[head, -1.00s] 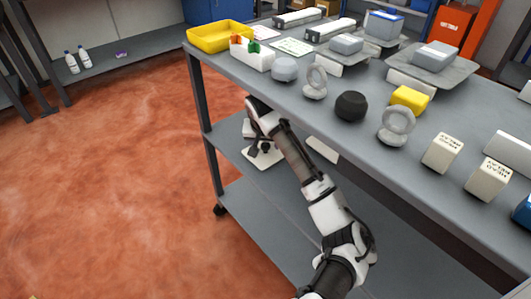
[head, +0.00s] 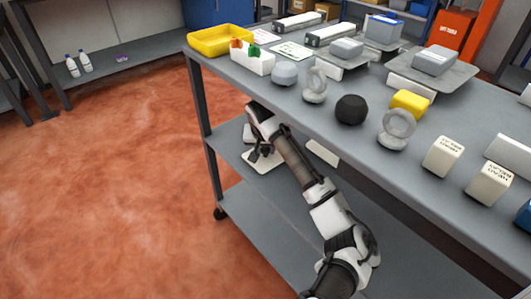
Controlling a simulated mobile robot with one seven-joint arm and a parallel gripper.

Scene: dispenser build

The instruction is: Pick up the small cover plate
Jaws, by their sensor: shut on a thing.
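A flat white plate (head: 266,165), which I take for the small cover plate, is at the middle shelf under the bench top. My gripper (head: 259,154) reaches under the edge of the bench top and is shut on the plate from above. The fingers are small and dark here, and their exact grip on the plate is hard to see. I cannot tell whether the plate rests on the shelf or is just clear of it. A second white flat piece (head: 322,152) shows farther right, partly hidden by the bench top.
The bench top (head: 315,112) overhangs my gripper, and a bench leg (head: 203,110) stands to its left. A yellow tray (head: 221,40), a dark knob (head: 351,109) and white relay boxes (head: 443,156) stand on top. The red floor at left is clear.

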